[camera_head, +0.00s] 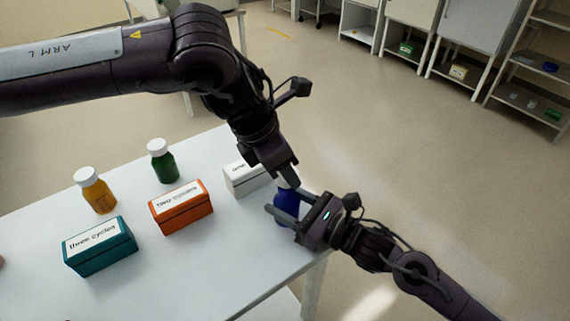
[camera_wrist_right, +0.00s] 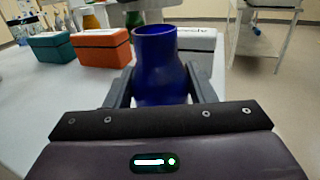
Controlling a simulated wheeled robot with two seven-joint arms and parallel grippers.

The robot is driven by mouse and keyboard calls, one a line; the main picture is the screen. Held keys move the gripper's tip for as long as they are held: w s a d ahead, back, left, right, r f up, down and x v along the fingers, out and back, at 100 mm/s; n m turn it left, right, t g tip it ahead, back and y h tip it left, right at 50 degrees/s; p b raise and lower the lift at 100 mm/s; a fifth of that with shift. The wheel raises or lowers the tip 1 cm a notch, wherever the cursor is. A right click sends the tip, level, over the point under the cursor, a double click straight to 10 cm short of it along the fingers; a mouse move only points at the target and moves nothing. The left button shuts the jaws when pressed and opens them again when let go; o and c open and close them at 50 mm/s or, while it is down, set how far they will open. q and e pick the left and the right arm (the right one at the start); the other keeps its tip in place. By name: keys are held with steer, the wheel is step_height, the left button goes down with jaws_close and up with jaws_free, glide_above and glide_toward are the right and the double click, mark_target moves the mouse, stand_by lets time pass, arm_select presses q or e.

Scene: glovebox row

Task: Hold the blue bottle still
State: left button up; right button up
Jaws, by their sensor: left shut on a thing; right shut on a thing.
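The blue bottle (camera_head: 287,204) stands at the right end of the white table. My right gripper (camera_head: 284,207) is shut on its body, with one finger on each side. In the right wrist view the blue bottle (camera_wrist_right: 160,65) is upright between the fingers and its open mouth shows, with no cap on it. My left gripper (camera_head: 285,178) is just above the bottle, shut on a small white thing that looks like the cap (camera_head: 291,183), mostly hidden by the fingers.
On the table (camera_head: 225,275) stand an orange bottle (camera_head: 98,192) and a green bottle (camera_head: 163,165), both white-capped. In front are a teal box (camera_head: 100,252), an orange box (camera_head: 183,215) and a white box (camera_head: 245,183). The table's edge is close to the blue bottle.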

mark_target(287, 202)
arm_select(q)
steer(key=shift+f, duration=0.9)
steer(key=shift+f, duration=0.55)
steer(key=m+g, duration=0.2)
steer(key=m, duration=0.3)
steer(key=m+g+y, duration=0.1)
steer(key=m+g, duration=0.1)
steer(key=m, duration=0.4)
steer(key=m+g+y, duration=0.1)
steer(key=m, duration=0.5)
steer(key=shift+w+d+g, duration=0.1)
steer(key=shift+w+g, duration=0.15)
steer(key=shift+g, duration=0.15)
steer(key=o, duration=0.9)
